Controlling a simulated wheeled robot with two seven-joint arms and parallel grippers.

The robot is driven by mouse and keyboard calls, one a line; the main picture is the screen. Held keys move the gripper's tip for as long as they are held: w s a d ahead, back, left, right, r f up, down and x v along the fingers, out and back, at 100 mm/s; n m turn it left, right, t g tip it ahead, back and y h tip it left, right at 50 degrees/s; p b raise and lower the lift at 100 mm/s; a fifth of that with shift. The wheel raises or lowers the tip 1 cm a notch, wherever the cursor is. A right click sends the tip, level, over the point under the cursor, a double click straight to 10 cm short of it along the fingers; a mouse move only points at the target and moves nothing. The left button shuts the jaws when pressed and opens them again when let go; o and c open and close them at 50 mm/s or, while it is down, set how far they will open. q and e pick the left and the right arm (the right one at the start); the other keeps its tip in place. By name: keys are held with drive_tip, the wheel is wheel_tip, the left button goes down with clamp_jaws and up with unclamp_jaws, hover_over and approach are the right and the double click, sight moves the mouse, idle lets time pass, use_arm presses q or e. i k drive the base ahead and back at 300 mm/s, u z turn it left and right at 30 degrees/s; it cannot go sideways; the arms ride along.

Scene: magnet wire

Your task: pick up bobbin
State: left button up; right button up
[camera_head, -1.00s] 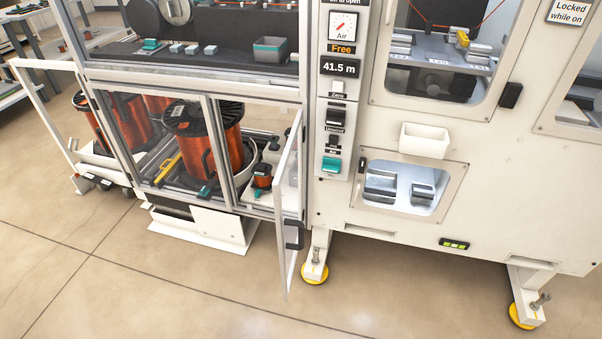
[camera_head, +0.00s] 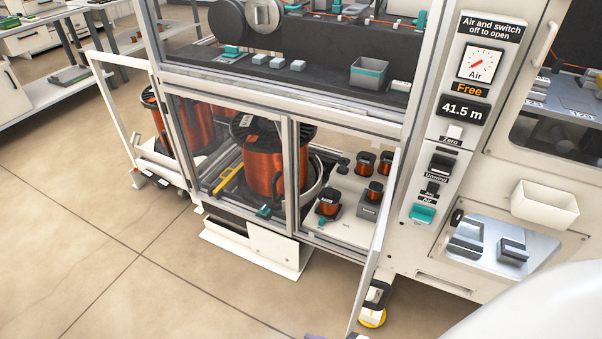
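Several small copper-wound bobbins with black ends stand on a white shelf (camera_head: 347,232) in the right part of the lower cabinet. A front bobbin (camera_head: 328,207) stands at the left of the group, and another bobbin (camera_head: 373,194) sits on a grey block at the right. Two more are behind, one being the back bobbin (camera_head: 365,164). A large copper spool (camera_head: 268,172) stands in the middle compartment, partly behind a frame post. Neither of my grippers shows. A blurred white shape, likely my arm, fills the lower right corner.
The cabinet's right door (camera_head: 371,262) is swung outward, its edge pointing toward me. A control panel (camera_head: 455,130) reads 41.5 m and Free. A white bin (camera_head: 545,204) hangs at the right. Large spools stand on a cart (camera_head: 165,165) at the left.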

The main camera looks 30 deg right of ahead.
sight(375, 188)
drive_tip(key=u, duration=0.3)
drive_tip(key=i, duration=0.95)
drive_tip(key=z, duration=0.8)
drive_tip(key=i, duration=0.8)
drive_tip(key=z, duration=0.95)
